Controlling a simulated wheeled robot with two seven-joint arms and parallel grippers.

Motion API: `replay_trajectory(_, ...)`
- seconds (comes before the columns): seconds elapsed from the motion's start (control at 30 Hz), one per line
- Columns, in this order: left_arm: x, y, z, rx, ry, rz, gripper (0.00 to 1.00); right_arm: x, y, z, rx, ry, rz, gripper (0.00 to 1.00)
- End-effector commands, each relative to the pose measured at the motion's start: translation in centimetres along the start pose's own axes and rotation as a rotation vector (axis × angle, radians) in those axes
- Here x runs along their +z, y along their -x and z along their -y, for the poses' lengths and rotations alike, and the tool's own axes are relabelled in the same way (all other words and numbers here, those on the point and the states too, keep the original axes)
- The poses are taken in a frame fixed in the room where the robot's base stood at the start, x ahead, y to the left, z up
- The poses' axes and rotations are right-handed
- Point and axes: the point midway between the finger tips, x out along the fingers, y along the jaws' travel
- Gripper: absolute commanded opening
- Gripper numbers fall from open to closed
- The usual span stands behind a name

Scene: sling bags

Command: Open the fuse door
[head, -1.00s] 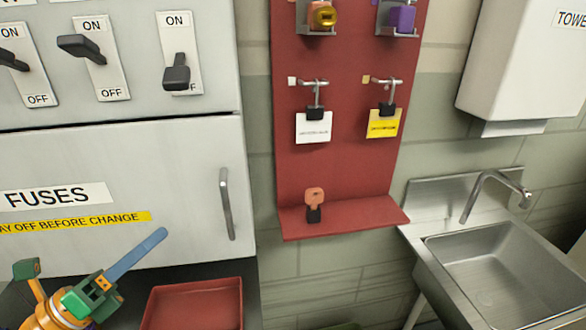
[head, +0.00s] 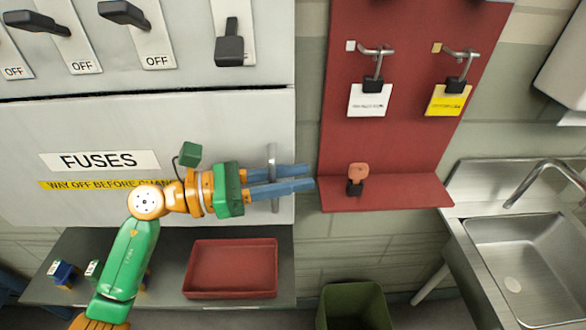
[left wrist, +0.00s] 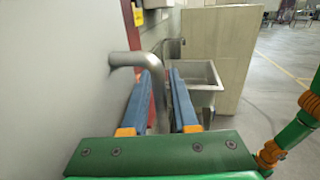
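The fuse door (head: 60,120) is a pale grey panel marked FUSES, with a yellow strip below the label. It looks shut. Its upright metal handle (head: 272,158) is at the door's right side. My left gripper (head: 309,177) reaches across the handle from the left, its blue fingers extending past it. In the left wrist view the handle (left wrist: 148,60) curves out from the door and its bar runs down between the two fingers, which stand apart. The middle of the bar is partly hidden by the fingers in the head view. My right gripper is not in view.
Black switches (head: 230,45) are above the door. A red tray (head: 232,268) sits on the shelf below. A sink (head: 530,250) and green bin (head: 353,305) are beyond.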

Motion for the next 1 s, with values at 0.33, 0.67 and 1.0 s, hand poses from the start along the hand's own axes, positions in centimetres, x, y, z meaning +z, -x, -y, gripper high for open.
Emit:
replay_trajectory(0.33, -0.05, 0.04, 0.00, 0.000, 0.002, 0.001, 0.00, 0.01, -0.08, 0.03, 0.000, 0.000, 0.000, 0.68)
replay_trajectory(0.67, -0.03, 0.05, 0.00, 0.000, 0.002, 0.001, 0.00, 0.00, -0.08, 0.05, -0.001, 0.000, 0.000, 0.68)
replay_trajectory(1.0, -0.01, 0.05, -0.01, 0.000, 0.002, 0.002, 0.00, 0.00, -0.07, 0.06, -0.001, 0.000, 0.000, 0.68)
